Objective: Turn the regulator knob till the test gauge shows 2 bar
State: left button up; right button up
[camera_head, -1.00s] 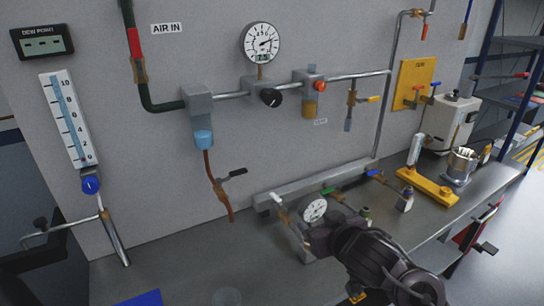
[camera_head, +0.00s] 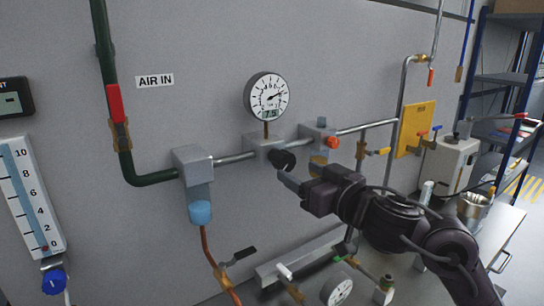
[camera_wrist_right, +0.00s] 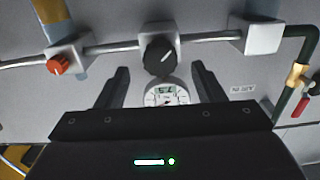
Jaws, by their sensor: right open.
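The black regulator knob (camera_head: 282,160) sits on a grey block on the wall pipe. A round white gauge (camera_head: 268,97) stands above it; its small display seems to read 7.5. A second dial gauge (camera_head: 337,291) is partly cut off at the bottom edge; I cannot tell its reading. My right gripper (camera_head: 291,180) is just in front of and below the knob, open and empty. My left gripper is not in view.
An orange-red knob (camera_head: 332,142) on a neighbouring block is close to the right of the black knob. A black-levered valve (camera_head: 238,256) hangs at the lower left.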

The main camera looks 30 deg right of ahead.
aim_at(288, 163)
jog(key=shift+w+a+r, duration=0.1)
jog(key=shift+w+r, duration=0.15)
jog(key=shift+w, duration=0.7)
jog(key=w, duration=0.2)
jog(key=w+p, duration=0.1)
jog(key=shift+w+a, duration=0.25)
jog(key=shift+w, duration=0.1)
jog(key=shift+w+a+f, duration=0.1)
jog(key=shift+w+f, duration=0.05)
jog(key=shift+w, duration=0.4)
jog(key=c, duration=1)
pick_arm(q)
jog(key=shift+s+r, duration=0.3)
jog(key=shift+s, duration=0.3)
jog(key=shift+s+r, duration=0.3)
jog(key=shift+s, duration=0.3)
pick_arm(e)
jog(key=shift+o, duration=0.2)
